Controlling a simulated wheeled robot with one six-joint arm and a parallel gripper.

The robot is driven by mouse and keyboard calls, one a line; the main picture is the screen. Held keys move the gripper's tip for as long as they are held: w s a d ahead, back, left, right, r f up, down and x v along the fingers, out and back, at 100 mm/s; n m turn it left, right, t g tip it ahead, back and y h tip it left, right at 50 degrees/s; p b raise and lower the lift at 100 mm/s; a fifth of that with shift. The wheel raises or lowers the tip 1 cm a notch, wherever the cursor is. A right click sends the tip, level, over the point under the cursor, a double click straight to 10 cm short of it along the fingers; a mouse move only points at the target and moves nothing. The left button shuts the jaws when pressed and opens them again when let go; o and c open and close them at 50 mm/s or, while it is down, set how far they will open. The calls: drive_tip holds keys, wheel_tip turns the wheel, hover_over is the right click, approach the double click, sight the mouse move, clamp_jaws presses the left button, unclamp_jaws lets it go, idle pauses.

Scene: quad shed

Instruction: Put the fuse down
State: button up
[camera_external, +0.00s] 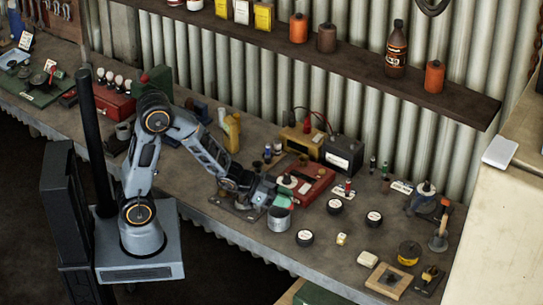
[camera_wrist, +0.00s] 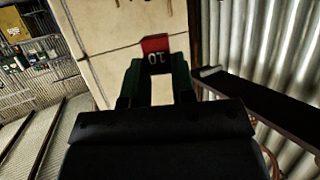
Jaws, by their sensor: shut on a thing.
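In the wrist view the fuse (camera_wrist: 155,45) is a small red block marked "10", seen upside down. It sits between the green fingertips of my gripper (camera_wrist: 157,72), which is shut on it. In the external view my gripper (camera_external: 283,199) is over the workbench (camera_external: 337,262), beside the red box and just above or behind a grey metal cup (camera_external: 278,221). The fuse is too small or hidden to make out in that view.
A red box (camera_external: 318,184), a black battery (camera_external: 342,154) and a yellow unit (camera_external: 301,140) stand behind my gripper. Several round black tins, including one (camera_external: 304,238), lie to the right. A wooden frame (camera_external: 389,280) is near the front edge. A shelf (camera_external: 350,67) hangs above.

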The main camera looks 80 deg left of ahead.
idle(0.8)
drive_tip(key=w+d+f+n+y+b, duration=0.1)
drive_tip(key=w+d+y+b, duration=0.1)
drive_tip(key=w+d+b, duration=0.3)
drive_tip(key=w+a+r+n+y+b, duration=0.2)
drive_tip(key=w+a+b, duration=0.1)
drive_tip(key=a+b, duration=0.55)
drive_tip(key=s+a+r+n+y+b, duration=0.2)
drive_tip(key=s+a+n+y+b, duration=0.1)
drive_tip(key=a+b, duration=0.4)
drive_tip(key=s+a+r+n+y+b, duration=0.1)
drive_tip(key=s+a+n+y+b, duration=0.3)
drive_tip(key=a, duration=0.6)
drive_tip(key=s+a+g+b, duration=0.2)
drive_tip(key=s+a+b, duration=0.3)
drive_tip(key=s+a, duration=0.4)
drive_tip(key=s+f+n+g+y+b, duration=0.1)
drive_tip(key=s+f, duration=0.3)
drive_tip(key=s, duration=0.4)
drive_tip(key=s+f+n+g+y+b, duration=0.1)
drive_tip(key=s+f+n+y+b, duration=0.1)
drive_tip(key=s, duration=0.6)
drive_tip(key=shift+s+d+f+b, duration=0.25)
drive_tip(key=shift+d+f+b, duration=0.05)
drive_tip(key=shift+f+b, duration=0.55)
